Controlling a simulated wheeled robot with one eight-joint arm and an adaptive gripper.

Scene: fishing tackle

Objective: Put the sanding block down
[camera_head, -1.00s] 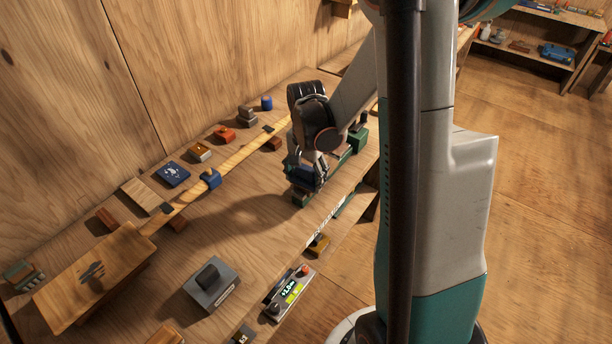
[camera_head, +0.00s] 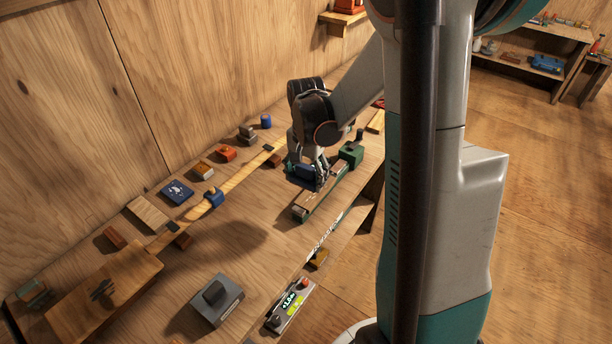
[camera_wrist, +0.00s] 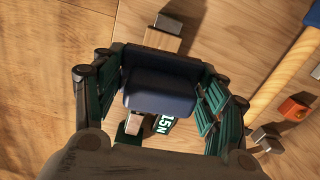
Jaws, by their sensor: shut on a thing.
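The sanding block, a dark blue block with a rounded edge, is between my gripper's green-padded fingers. It fills the middle of the wrist view (camera_wrist: 160,88) and shows small in the head view (camera_head: 306,174). My gripper (camera_head: 312,178) is shut on it from both sides. It holds the block above the workbench (camera_head: 255,225), in front of or over a long green fixture (camera_head: 318,203). The shadow on the bench lies apart to the left. The block's underside is hidden.

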